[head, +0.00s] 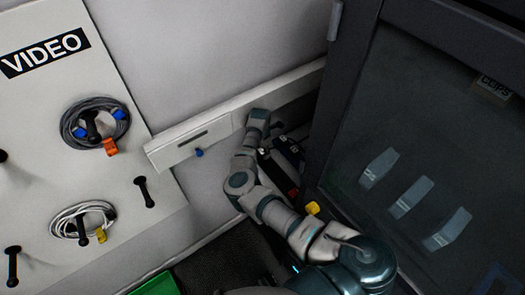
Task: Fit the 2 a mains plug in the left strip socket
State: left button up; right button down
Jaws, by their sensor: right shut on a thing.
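My right arm reaches up from the bottom right to the wall. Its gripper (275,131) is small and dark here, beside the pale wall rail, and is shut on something. The held thing is mostly hidden, so I cannot make out the plug or its label. Below the gripper, a long black bar with a red end (278,173) looks like a socket strip, partly behind my arm. Another dark piece with small white marks (291,149) lies just right of it. I cannot tell whether the held thing touches either. My left gripper is not in view.
A dark cabinet (345,75) with a glass front closes off the right. A white VIDEO board (75,85) with coiled cables on pegs (95,122) stands left. A yellow piece (313,208) lies near my forearm. A green bin (157,285) shows at the bottom.

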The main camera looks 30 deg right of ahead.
dwell(0.4)
jog(key=c, duration=0.5)
grip_release()
jog(key=shift+f, duration=0.1)
jog(key=shift+c, duration=0.2)
jog(key=shift+o, duration=0.2)
jog(key=o, duration=0.4)
jog(key=shift+o, duration=0.2)
jog(key=shift+r+p, duration=2.1)
jog(key=shift+r, duration=1.45)
jog(key=shift+f, duration=0.1)
